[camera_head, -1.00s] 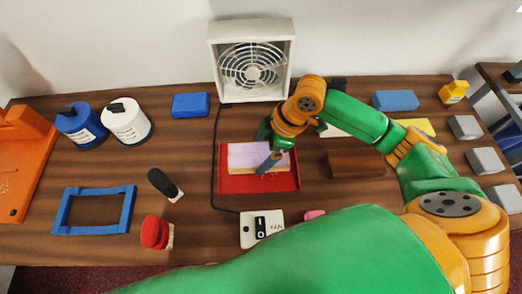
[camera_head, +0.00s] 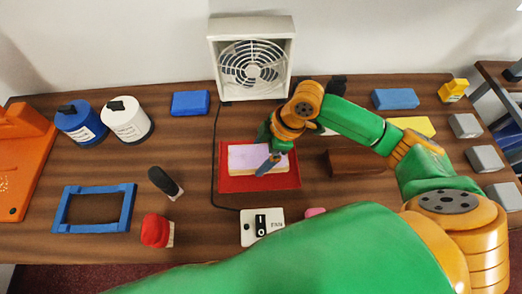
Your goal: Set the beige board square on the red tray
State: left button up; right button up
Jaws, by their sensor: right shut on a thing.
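The beige board square (camera_head: 243,158) has a pale lilac top and a beige front edge. It is over the red tray (camera_head: 240,184), inside its outline and roughly in line with its sides. Whether it touches the tray floor I cannot tell. My right gripper (camera_head: 268,164) comes down from above and behind, with its grey finger at the right part of the board. It is shut on the board; the finger and wrist hide part of the board and of the tray's back right. My left gripper is not in view.
A white fan (camera_head: 252,72) stands behind the tray, its dark cord running along the tray's left side. A brown block (camera_head: 355,162) lies to the right. A white switch box (camera_head: 262,224) is in front. A dark-handled stamp (camera_head: 163,182) and blue frame (camera_head: 95,209) are left.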

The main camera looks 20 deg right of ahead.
jog(key=shift+f, duration=0.55)
dwell(1.1)
jog(key=o, duration=1.3)
jog(key=shift+o, duration=0.2)
jog(key=v, duration=0.7)
jog(key=shift+f, duration=0.1)
jog(key=shift+s, duration=0.1)
